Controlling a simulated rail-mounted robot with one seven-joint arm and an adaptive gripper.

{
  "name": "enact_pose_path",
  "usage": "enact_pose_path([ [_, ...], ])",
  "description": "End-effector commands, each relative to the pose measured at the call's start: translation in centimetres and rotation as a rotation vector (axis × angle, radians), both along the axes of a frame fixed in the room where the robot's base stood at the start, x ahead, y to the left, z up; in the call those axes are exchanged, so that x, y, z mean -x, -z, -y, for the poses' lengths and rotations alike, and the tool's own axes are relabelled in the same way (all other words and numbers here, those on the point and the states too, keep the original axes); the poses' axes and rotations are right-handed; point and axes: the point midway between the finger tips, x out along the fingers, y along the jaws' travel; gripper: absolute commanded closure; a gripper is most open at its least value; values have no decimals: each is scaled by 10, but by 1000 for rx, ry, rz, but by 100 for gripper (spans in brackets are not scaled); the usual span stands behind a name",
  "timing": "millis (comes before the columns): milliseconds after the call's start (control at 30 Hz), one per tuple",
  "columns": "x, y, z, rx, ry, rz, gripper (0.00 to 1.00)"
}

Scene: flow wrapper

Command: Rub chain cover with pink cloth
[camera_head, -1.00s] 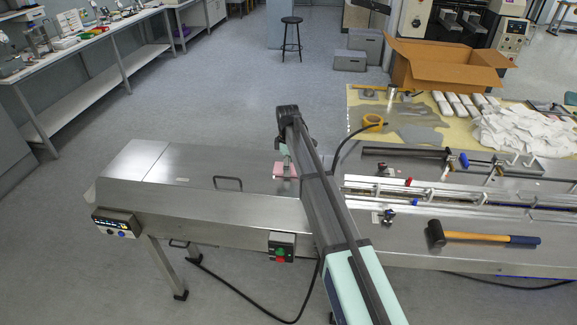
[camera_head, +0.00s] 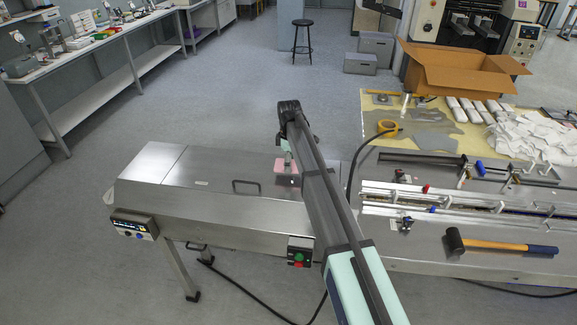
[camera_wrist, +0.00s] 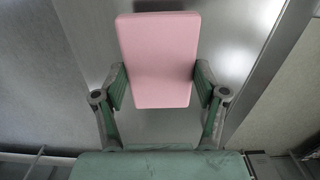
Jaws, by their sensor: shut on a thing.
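The pink cloth (camera_head: 281,165) is a flat, block-like pink pad; it also shows in the wrist view (camera_wrist: 158,50). My gripper (camera_wrist: 160,80) is shut on it, with one green-lined finger at each side edge. In the head view my gripper (camera_head: 287,158) is partly hidden behind my arm. The chain cover, which I take to be the brushed steel cover (camera_head: 205,175) with a handle (camera_head: 246,185), lies left of my arm. The cloth is over its right part, right of the handle. I cannot tell whether the cloth touches the steel.
Right of my arm the machine bed (camera_head: 400,245) holds rails and a mallet (camera_head: 495,245). A control box (camera_head: 133,227) and a red-green switch (camera_head: 299,252) sit on the front side. Behind are a yellow table (camera_head: 375,105) and an open carton (camera_head: 450,75). A black cable (camera_head: 352,180) runs beside my arm.

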Motion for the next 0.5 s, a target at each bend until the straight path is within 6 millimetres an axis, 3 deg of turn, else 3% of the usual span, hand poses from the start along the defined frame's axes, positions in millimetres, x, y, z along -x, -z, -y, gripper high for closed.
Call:
enact_pose_path([
  [500, -1, -45, 3, 0, 3, 0, 56],
])
